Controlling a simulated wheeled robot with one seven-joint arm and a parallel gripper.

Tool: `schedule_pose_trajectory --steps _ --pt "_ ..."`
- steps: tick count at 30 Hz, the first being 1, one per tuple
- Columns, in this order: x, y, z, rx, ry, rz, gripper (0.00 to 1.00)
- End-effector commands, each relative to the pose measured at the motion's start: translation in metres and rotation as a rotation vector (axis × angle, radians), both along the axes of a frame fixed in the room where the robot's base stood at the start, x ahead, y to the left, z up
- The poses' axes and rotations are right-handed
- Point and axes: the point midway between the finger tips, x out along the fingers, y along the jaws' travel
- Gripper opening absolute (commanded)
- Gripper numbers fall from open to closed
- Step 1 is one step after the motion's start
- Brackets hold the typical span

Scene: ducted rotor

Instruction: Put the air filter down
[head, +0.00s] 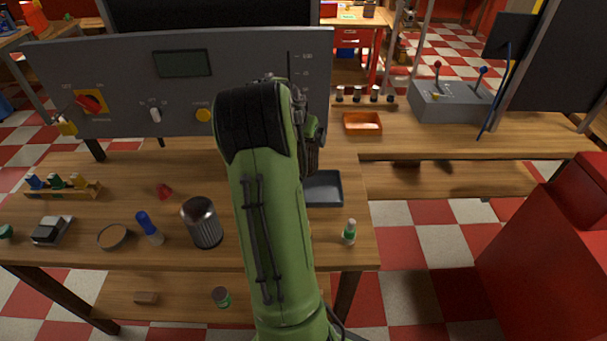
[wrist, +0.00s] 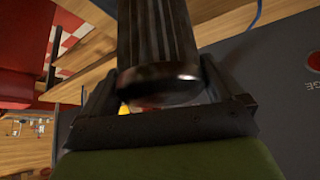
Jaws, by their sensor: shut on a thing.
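The air filter (wrist: 156,45) is a dark ribbed cylinder with a shiny rim, and it fills the upper middle of the wrist view. My gripper (wrist: 160,85) is shut on it, with one finger on each side. In the head view my green arm hides most of the gripper, and a dark part of what it holds shows at the arm's right edge, in front of the grey panel. I cannot tell there how far it is above the workbench (head: 120,170).
A similar dark ribbed canister (head: 202,222) stands on the bench left of my arm. A blue-grey tray (head: 324,188) lies right of it, with a small green-banded bottle (head: 349,231) nearby. The grey control panel (head: 130,70) stands behind. An orange tray (head: 362,123) is further back.

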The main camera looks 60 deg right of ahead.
Motion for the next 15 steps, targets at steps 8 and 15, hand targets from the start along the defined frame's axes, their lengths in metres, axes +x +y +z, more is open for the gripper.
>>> schedule_pose_trajectory --steps 8,15 --pt "-0.001 0.001 -0.059 0.005 0.003 -0.001 0.66" --pt "-0.001 0.001 -0.095 0.005 0.002 -0.001 0.66"
